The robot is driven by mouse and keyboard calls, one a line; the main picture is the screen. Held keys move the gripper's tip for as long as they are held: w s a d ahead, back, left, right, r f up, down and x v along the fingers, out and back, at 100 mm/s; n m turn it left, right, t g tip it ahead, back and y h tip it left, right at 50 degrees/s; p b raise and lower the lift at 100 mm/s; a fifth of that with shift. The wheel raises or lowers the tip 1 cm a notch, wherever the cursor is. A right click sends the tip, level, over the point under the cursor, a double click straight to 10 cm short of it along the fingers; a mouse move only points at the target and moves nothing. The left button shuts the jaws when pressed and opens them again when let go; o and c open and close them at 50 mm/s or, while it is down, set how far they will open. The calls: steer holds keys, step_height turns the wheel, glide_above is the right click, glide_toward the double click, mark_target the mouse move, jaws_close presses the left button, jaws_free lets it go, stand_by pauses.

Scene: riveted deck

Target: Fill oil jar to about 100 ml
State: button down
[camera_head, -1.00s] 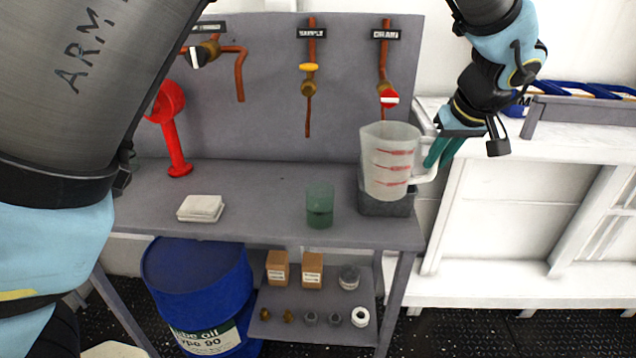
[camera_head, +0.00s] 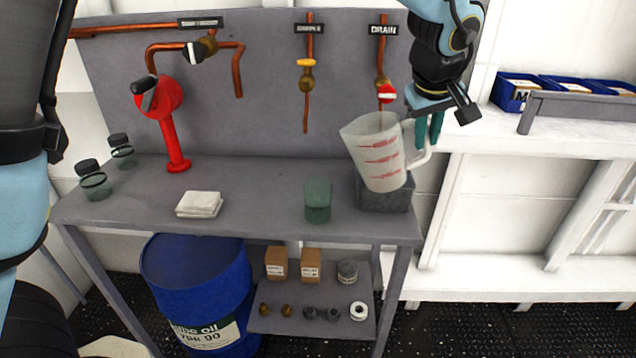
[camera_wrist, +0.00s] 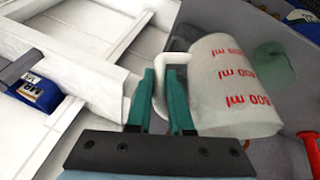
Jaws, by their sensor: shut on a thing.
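My gripper (camera_head: 427,130) is shut on the handle of a translucent measuring jug (camera_head: 380,152) with red ml marks. The jug is tilted, its rim leaning left, above a dark grey block or tray (camera_head: 385,198); I cannot tell if they touch. The wrist view shows the green fingers (camera_wrist: 163,88) at the white handle and the jug (camera_wrist: 232,90) beside them. Its contents cannot be made out. A small greenish glass jar (camera_head: 318,203) stands upright on the bench, left of the jug and apart from it. Its fill level is unclear.
The drain tap (camera_head: 388,90) with a red handle is just above the jug.

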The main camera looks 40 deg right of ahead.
mark_target(397, 119)
steer(key=shift+w+a+r+g+h+p, duration=0.2)
steer(key=shift+w+a+r+h+p, duration=0.15)
steer(key=shift+r+p, duration=0.2)
steer(key=shift+w+a+r+g+h+p, duration=0.25)
steer(key=shift+w+a+r+p, duration=0.15)
steer(key=shift+p, duration=0.25)
steer(key=shift+w+a+r+n+h+p, duration=0.15)
steer(key=shift+a+r+n+h+p, duration=0.2)
steer(key=shift+p, duration=0.8)
steer(key=shift+f+g, duration=0.25)
steer(key=shift+w+a+r+h+p, duration=0.15)
steer(key=shift+r+h+p, duration=0.1)
steer(key=shift+p, duration=0.2)
steer(key=shift+w+a+r+g+h+p, duration=0.35)
steer(key=shift+a+p, duration=0.2)
steer(key=shift+p, duration=0.8)
steer(key=shift+w+a+r+n+g+h+p, duration=0.25)
steer(key=shift+w+a+n+g+h+p, duration=0.25)
steer(key=shift+p, duration=0.45)
steer(key=shift+w+a+r+h, duration=0.1)
steer(key=shift+w+a+h, duration=0.1)
steer(key=shift+a+h, duration=0.25)
stand_by(2.2)
